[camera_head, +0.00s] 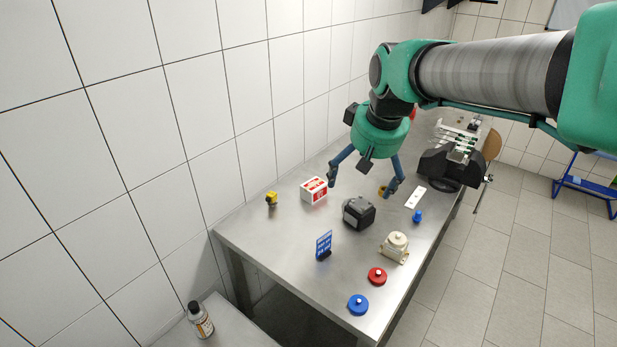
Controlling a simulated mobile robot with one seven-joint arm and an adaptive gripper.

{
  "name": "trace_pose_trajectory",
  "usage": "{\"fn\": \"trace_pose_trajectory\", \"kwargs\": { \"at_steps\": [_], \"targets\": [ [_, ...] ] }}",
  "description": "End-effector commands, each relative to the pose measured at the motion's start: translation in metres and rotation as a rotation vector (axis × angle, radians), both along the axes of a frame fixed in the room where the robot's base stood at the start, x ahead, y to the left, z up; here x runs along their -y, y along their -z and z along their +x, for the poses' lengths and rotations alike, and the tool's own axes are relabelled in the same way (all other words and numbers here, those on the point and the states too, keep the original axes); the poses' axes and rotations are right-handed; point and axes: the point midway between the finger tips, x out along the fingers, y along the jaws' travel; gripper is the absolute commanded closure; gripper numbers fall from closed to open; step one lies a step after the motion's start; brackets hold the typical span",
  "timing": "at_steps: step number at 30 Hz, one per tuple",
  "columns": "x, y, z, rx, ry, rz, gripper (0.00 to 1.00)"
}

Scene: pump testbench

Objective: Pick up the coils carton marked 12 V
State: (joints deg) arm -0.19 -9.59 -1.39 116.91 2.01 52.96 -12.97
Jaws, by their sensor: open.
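A small red-and-white carton (314,190) sits on the steel table near its wall side. Its print is too small to read, so I cannot tell whether it is marked 12 V. No other carton shows clearly. My gripper (361,188) points down over the table with its two blue fingers spread wide and nothing visible between them. Its left finger appears close to the right side of the carton. I cannot tell whether they touch.
On the steel table (259,233) stand a black block (358,213), a blue sign (324,244), a beige device (396,246), a red disc (377,277), a blue disc (358,305) and a small yellow item (271,199). The tiled wall runs along the left.

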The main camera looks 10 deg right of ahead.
Motion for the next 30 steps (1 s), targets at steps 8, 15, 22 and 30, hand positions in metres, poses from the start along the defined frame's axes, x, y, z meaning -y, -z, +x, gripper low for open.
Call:
{"fn": "trace_pose_trajectory", "kwargs": {
  "at_steps": [8,15,22,30],
  "targets": [
    [-0.003,-0.007,0.073,-0.033,-0.052,-0.010,0.00],
    [-0.006,-0.002,0.133,-0.058,-0.099,-0.019,0.00],
    [-0.008,0.010,0.189,-0.082,-0.144,-0.027,0.00],
    [-0.011,0.035,0.251,-0.110,-0.197,-0.033,0.00]
  ]
}}
